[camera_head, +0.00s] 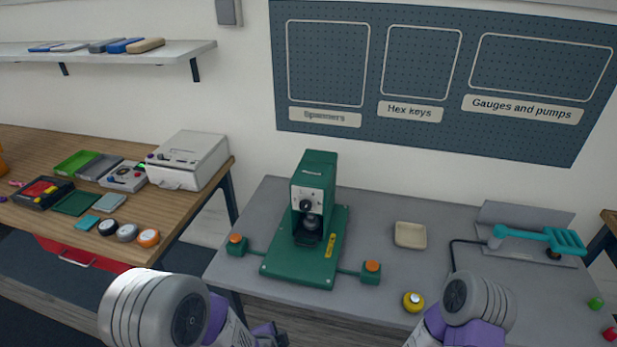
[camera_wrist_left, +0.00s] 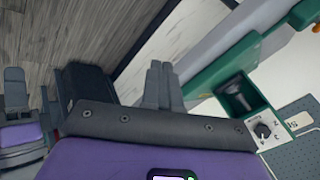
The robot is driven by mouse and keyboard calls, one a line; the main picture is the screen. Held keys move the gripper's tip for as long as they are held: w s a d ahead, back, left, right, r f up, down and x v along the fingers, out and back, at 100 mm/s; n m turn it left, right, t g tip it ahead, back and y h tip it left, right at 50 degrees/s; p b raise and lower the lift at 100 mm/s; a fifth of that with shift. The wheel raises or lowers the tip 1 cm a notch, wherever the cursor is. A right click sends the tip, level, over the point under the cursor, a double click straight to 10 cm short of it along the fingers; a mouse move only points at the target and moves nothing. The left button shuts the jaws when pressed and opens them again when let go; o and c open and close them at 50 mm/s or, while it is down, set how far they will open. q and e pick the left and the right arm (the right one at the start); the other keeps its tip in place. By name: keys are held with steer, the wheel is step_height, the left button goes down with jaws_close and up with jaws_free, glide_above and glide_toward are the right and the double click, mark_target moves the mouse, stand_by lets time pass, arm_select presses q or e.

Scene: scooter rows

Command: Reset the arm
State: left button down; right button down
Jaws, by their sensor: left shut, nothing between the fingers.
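My left arm (camera_head: 165,312) comes in at the bottom left of the head view. Its left gripper (camera_head: 270,334) is at the bottom edge, below the near edge of the grey table. In the left wrist view the grey fingers of the left gripper (camera_wrist_left: 160,86) are together with nothing between them. My right arm (camera_head: 475,305) shows at the bottom right of the head view, over the front of the table. Its gripper is out of the picture.
A green press (camera_head: 315,215) with orange-topped side buttons stands on the grey table (camera_head: 420,275). A beige tray (camera_head: 410,235), a yellow button (camera_head: 413,301) and a teal-handled tool (camera_head: 535,238) are to its right. A wooden bench (camera_head: 185,215) with several parts is at left.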

arm_select(q)
steer(key=s+a+f+n+g+h, duration=0.1)
steer(key=s+f+n+g, duration=0.5)
steer(key=s+f+n, duration=0.8)
steer(key=f+n+h, duration=0.1)
steer(key=n, duration=0.2)
steer(key=shift+s+a+n+g, duration=0.15)
steer(key=shift+a+n+g, duration=0.15)
steer(key=shift+a+g, duration=0.1)
